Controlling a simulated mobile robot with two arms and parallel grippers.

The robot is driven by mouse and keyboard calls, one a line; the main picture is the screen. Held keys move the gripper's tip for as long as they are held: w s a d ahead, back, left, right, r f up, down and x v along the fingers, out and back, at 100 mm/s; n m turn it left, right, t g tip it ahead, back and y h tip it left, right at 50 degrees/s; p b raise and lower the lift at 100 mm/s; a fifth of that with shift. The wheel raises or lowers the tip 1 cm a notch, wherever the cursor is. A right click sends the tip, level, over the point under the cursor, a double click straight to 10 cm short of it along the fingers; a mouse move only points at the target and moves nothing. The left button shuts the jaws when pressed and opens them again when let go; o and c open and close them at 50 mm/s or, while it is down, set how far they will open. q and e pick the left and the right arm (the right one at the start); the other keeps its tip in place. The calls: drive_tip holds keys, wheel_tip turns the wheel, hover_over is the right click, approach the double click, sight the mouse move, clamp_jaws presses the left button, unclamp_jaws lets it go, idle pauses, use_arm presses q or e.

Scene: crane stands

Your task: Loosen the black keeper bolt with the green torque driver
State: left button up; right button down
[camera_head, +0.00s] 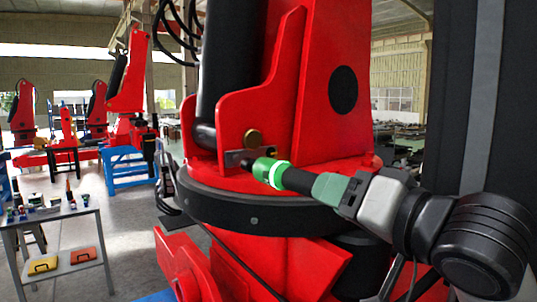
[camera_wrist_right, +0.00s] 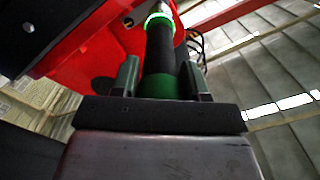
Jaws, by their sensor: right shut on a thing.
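The green torque driver (camera_head: 297,180) has a bright green glowing ring, a black shaft and a green grip. My right gripper (camera_head: 330,188) is shut on its grip. The driver points left, with its head at a small metal keeper plate (camera_head: 232,158) on the red crane bracket. A dark spot at the driver's tip may be the black keeper bolt; the head mostly hides it, and I cannot tell whether they touch. In the right wrist view the driver (camera_wrist_right: 159,50) stands between the two fingers, its ringed end near the red crane. My left gripper is not in view.
The red crane (camera_head: 335,50) stands on a black round base ring (camera_head: 255,215). A workbench (camera_head: 60,220) with small items and two cases is at the left. Open floor lies between bench and crane.

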drive_tip(key=shift+r, duration=0.15)
drive_tip(key=shift+w+d+r+m+p, duration=0.25)
drive_tip(key=shift+d+m+p, duration=0.15)
drive_tip(key=shift+d+p, duration=0.15)
drive_tip(key=w+d+m+p, duration=0.2)
drive_tip(key=d+m+p, duration=0.3)
drive_tip(key=d, duration=0.3)
drive_tip(key=shift+w+d+f+m+p, duration=0.2)
drive_tip(key=shift+w+f+m+p, duration=0.05)
drive_tip(key=shift+m+p, duration=0.1)
drive_tip(key=shift+p+x, duration=1.4)
drive_tip(key=shift+x, duration=1.5)
